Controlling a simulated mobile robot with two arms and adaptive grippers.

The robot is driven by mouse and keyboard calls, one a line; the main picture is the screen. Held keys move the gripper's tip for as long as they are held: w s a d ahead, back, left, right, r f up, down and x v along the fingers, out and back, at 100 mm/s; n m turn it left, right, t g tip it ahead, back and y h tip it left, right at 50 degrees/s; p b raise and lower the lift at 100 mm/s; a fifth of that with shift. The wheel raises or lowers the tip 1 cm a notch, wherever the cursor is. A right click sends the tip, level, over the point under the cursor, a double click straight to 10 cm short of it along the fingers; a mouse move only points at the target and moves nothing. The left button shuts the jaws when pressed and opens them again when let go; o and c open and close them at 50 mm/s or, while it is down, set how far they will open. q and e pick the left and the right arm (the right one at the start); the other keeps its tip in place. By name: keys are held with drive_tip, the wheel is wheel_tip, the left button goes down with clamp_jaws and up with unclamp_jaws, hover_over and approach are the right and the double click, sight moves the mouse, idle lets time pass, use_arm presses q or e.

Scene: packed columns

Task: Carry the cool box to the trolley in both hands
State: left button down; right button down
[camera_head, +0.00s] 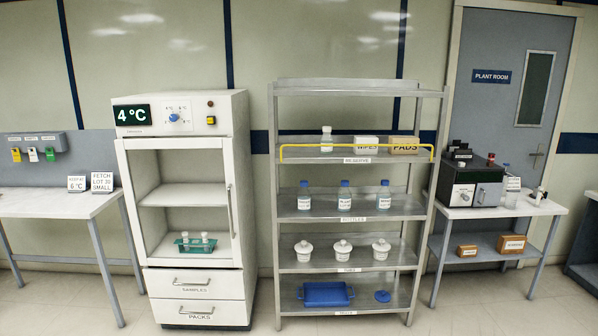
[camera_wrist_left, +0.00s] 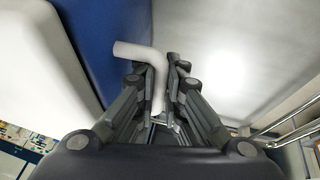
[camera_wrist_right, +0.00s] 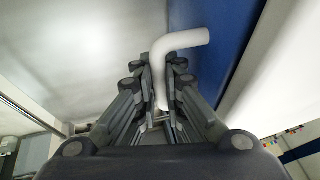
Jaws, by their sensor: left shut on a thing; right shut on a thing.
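The cool box shows in both wrist views only, as a blue wall (camera_wrist_left: 100,38) with a white lid or rim (camera_wrist_left: 38,65) beside it. It also shows in the right wrist view (camera_wrist_right: 232,45). A bent white handle (camera_wrist_left: 140,52) stands out from it on my left side, and another white handle (camera_wrist_right: 185,41) on my right side. My left gripper (camera_wrist_left: 158,82) is shut on the left handle. My right gripper (camera_wrist_right: 161,82) is shut on the right handle. The head view shows neither gripper nor the box. I see no trolley in any view.
Ahead stand a white 4 °C cabinet (camera_head: 190,268) with its compartment open to view, and a metal shelf rack (camera_head: 360,93) with bottles and pots. A bench (camera_head: 60,207) is at left and another bench (camera_head: 497,210) at right, before a grey door (camera_head: 507,100). The visible floor (camera_head: 480,308) is clear.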

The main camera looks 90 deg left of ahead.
use_arm(q)
drive_tip(key=shift+w+a+f, duration=0.1)
drive_tip(key=shift+f, duration=0.05)
use_arm(e)
drive_tip(key=shift+w+d+f, duration=0.1)
drive_tip(key=shift+f, duration=0.05)
use_arm(q)
drive_tip(key=c, duration=1.6)
unclamp_jaws()
drive_tip(key=shift+f, duration=0.1)
use_arm(e)
drive_tip(key=c, duration=2.1)
unclamp_jaws()
drive_tip(key=o, duration=0.5)
drive_tip(key=shift+c, duration=0.2)
drive_tip(key=shift+o, duration=0.2)
